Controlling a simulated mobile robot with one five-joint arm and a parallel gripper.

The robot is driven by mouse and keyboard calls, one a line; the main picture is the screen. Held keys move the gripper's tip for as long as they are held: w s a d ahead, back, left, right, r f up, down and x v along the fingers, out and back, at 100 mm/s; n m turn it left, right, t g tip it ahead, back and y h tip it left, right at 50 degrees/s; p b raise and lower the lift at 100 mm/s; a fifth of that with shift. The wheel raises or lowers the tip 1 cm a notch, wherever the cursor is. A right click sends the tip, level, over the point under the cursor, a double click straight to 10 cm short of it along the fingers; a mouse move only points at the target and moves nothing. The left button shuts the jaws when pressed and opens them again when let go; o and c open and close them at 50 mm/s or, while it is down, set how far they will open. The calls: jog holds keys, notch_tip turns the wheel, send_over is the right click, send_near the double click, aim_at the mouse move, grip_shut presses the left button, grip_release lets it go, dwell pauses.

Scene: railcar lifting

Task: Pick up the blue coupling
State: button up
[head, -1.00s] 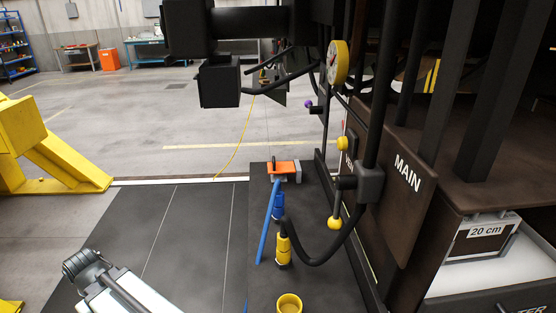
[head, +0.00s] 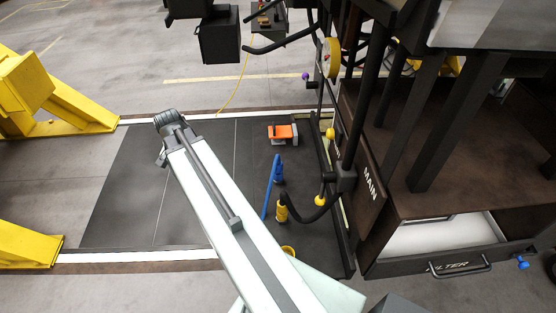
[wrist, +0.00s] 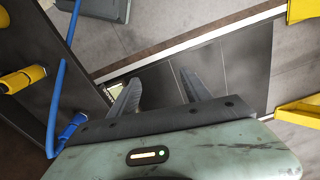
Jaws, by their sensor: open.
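The blue coupling (head: 279,173) stands on the dark floor strip beside the railcar, with a blue hose (head: 267,200) next to it. It also shows in the wrist view (wrist: 72,128) at the lower left, partly hidden by my gripper's body. My gripper (wrist: 158,76) is open and empty. Its two grey fingers are apart, over the dark floor panels to the right of the coupling in the wrist view. They do not touch it. In the head view my arm stretches to the upper left; the fingers cannot be made out there.
A yellow coupling (head: 282,208) with a black hose stands close to the blue one; a yellow cup (head: 288,251) is partly behind my arm. An orange and grey device (head: 282,133) sits beyond. The railcar's MAIN panel (head: 370,188) stands right. Yellow stands (head: 30,245) are left.

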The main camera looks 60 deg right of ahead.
jog(key=s+d+m, duration=0.7)
jog(key=d, duration=0.6)
jog(key=m, duration=0.9)
send_over(277, 163)
jog(key=d, duration=0.1)
jog(key=shift+w+d, duration=0.1)
notch_tip(277, 163, down, 8)
jog(key=b, duration=0.8)
jog(key=shift+w+f, duration=0.1)
grip_shut()
